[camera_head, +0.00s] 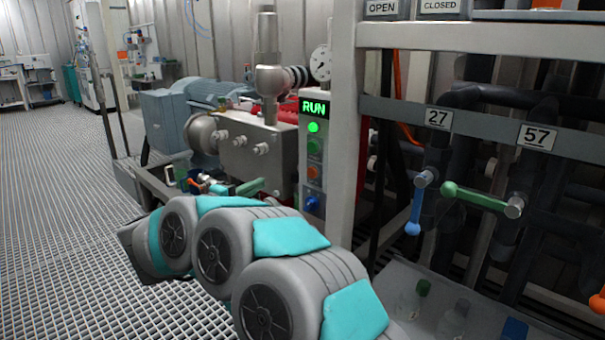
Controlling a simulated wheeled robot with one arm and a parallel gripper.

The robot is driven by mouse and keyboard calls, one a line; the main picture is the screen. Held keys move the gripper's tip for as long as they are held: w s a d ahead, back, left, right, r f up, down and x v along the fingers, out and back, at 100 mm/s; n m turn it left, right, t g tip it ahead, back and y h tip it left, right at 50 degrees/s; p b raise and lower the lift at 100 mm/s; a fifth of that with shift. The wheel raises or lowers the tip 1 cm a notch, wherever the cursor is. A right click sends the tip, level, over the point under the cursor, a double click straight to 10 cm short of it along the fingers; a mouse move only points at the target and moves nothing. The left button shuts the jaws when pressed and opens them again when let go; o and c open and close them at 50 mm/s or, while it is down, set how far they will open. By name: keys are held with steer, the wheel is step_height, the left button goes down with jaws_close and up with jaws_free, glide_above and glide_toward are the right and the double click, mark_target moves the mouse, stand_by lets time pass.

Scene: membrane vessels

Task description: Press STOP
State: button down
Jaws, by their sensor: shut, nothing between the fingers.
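A narrow light-grey control panel (326,190) stands just left of the pale frame post. Its display (314,107) reads RUN in green, and a round green light (313,127) glows below it. My grey and teal arm fills the lower middle, bent left and then back toward the panel's foot. My gripper cannot be made out; the arm's joints hide that area.
A pump with a blue-grey motor (205,93) and a gauge (320,62) stands left of the panel. To the right, a frame carries tags 27 (438,118) and 57 (536,136), with blue (415,212) and green (474,197) valve handles. Grating floor (60,220) is clear at left.

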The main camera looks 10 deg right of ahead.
mark_target(310, 173)
steer(key=shift+s+d+f+m+g+h, duration=0.35)
steer(key=shift+s+m+g+h, duration=0.15)
steer(key=shift+s+d+f+m+g+h, duration=0.35)
steer(key=shift+s+m+g+h, duration=0.15)
steer(key=p+x, duration=0.2)
steer(key=x, duration=1.2)
